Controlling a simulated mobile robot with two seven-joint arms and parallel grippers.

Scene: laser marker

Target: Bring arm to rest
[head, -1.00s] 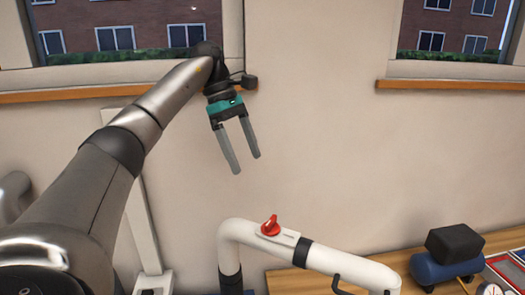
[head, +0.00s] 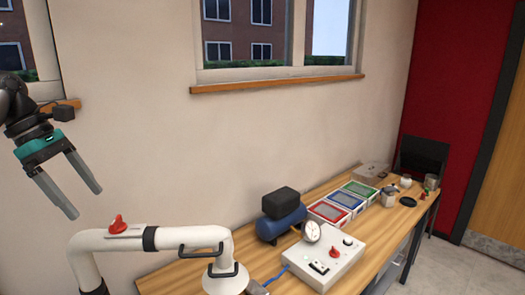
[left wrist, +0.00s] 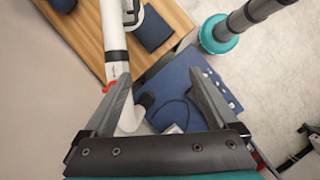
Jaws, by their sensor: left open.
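My left gripper (head: 88,192) is at the left edge of the head view, raised in front of the wall. Its two grey fingers are apart with nothing between them. In the left wrist view, the open fingers (left wrist: 160,92) frame a white pipe arm and a blue surface below. My right gripper does not show in either view.
A white pipe arm (head: 185,238) with a red knob (head: 117,224) stands below and right of my left gripper. A wooden bench (head: 170,280) holds a control box (head: 325,260), a blue compressor (head: 280,222) and coloured trays (head: 336,210).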

